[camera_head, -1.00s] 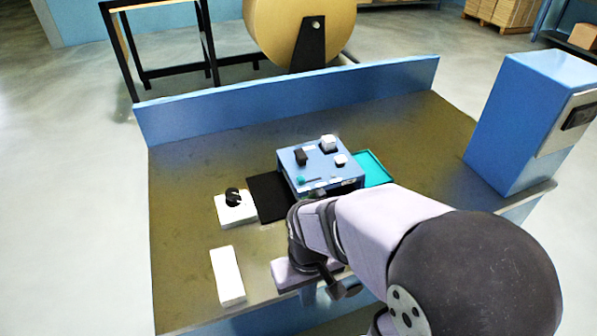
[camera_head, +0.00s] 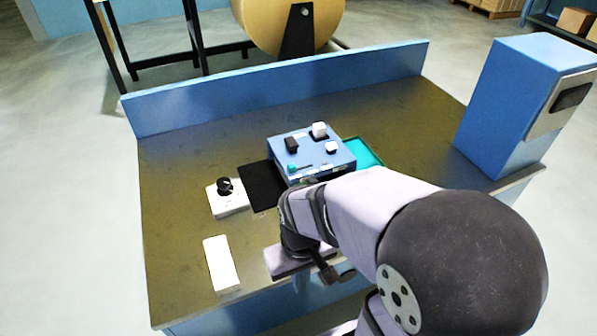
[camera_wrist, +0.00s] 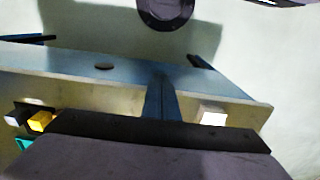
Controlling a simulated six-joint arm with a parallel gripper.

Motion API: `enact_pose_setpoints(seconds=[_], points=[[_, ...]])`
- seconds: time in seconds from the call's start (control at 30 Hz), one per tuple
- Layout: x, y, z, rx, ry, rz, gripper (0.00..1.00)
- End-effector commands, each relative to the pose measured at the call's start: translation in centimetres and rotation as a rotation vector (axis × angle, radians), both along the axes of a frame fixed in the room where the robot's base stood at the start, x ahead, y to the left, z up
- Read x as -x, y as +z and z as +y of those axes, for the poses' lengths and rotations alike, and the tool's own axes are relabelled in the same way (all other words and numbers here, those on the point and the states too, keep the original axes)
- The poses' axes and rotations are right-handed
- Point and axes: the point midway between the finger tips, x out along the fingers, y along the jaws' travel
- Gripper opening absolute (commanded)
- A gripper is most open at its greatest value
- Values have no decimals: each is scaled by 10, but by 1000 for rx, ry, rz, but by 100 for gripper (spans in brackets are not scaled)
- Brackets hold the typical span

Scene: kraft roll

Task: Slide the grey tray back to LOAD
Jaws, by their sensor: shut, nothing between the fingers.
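My gripper (camera_head: 300,261) is low over the front edge of the bench, shut and empty. Its fingertips are hard to make out in the head view, and its dark, lilac-grey body fills the bottom of the wrist view (camera_wrist: 150,155). A blue box (camera_head: 312,155) with black and white knobs stands mid-bench, behind my gripper. A flat black pad (camera_head: 259,186) lies against its left side, and a teal tray (camera_head: 365,153) shows at its right. I cannot pick out a grey tray for certain, nor read a LOAD mark.
A white block with a black knob (camera_head: 227,198) and a plain white block (camera_head: 221,264) sit on the left of the bench (camera_head: 180,215). A tall blue cabinet (camera_head: 510,105) stands at the right. A low blue wall (camera_head: 280,85) closes the back.

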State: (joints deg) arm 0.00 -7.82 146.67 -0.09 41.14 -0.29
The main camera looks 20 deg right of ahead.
Motion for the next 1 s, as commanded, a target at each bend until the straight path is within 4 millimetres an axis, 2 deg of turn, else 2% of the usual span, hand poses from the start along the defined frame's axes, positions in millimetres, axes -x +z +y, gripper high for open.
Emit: enact_pose_setpoints(seconds=[0.1, 0.27, 0.37, 0.47, 0.67, 0.8, 1.0], points=[[0, 0, 0, 0, 0, 0, 0], [-6, 1, -1, -1, -4, -4, 38], [-20, 3, -3, -5, -14, -13, 39], [-48, 8, -9, -11, -35, -31, 39], [-127, 22, -34, -30, -87, -87, 39], [-185, 31, -61, -42, -125, -134, 39], [-250, 42, -105, -55, -169, -197, 39]])
